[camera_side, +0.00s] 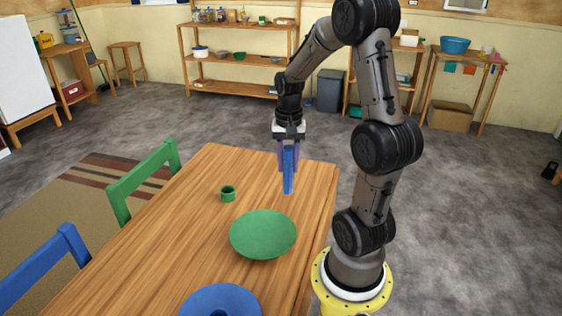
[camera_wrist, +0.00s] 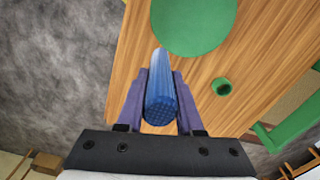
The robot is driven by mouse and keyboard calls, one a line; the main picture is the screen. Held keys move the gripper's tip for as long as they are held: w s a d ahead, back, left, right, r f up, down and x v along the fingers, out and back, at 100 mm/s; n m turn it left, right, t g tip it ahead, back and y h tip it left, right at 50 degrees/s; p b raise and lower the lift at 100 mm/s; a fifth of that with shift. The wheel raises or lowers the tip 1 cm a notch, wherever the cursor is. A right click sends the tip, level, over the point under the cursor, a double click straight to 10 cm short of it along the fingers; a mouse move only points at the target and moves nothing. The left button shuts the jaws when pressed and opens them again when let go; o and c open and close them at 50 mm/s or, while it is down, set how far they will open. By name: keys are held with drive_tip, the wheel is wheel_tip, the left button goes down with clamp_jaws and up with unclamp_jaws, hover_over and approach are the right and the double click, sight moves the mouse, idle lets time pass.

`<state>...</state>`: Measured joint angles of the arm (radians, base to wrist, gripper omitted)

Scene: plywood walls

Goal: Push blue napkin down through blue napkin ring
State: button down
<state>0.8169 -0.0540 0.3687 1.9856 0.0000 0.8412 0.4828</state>
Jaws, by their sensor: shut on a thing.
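My gripper (camera_side: 288,168) is shut on a rolled blue napkin (camera_side: 288,182) and holds it upright above the far end of the wooden table. In the wrist view, the napkin (camera_wrist: 160,90) sits between the two purple fingers of my gripper (camera_wrist: 160,88), its round end toward the camera. I cannot make out a blue napkin ring in either view. A blue plate (camera_side: 208,300) is cut off by the bottom edge of the side view. A darker shape at its centre is too cropped to identify.
A green plate (camera_side: 262,234) and a small green ring (camera_side: 228,193) rest on the wooden table (camera_side: 165,245). They also show in the wrist view, the plate (camera_wrist: 195,22) and the ring (camera_wrist: 221,87). Green (camera_side: 143,180) and blue (camera_side: 45,268) chairs stand along the left edge.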

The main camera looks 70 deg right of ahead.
drive_tip(key=w+a+f+n, duration=0.15)
drive_tip(key=w+a, duration=0.25)
drive_tip(key=a, duration=0.5)
drive_tip(key=w+a+n, duration=0.3)
drive_tip(key=w+a, duration=0.2)
drive_tip(key=a, duration=0.4)
drive_tip(key=s+a+f+n, duration=0.2)
drive_tip(key=a+f+n, duration=0.1)
drive_tip(key=a, duration=0.6)
drive_tip(key=s+a+f+n, duration=0.2)
drive_tip(key=a+f+n, duration=0.1)
drive_tip(key=a, duration=0.6)
drive_tip(key=shift+a+n, duration=0.3)
drive_tip(key=shift+n, duration=0.35)
drive_tip(key=shift+s+f, duration=0.15)
drive_tip(key=shift+f, duration=1.5)
drive_tip(key=shift+f, duration=0.3)
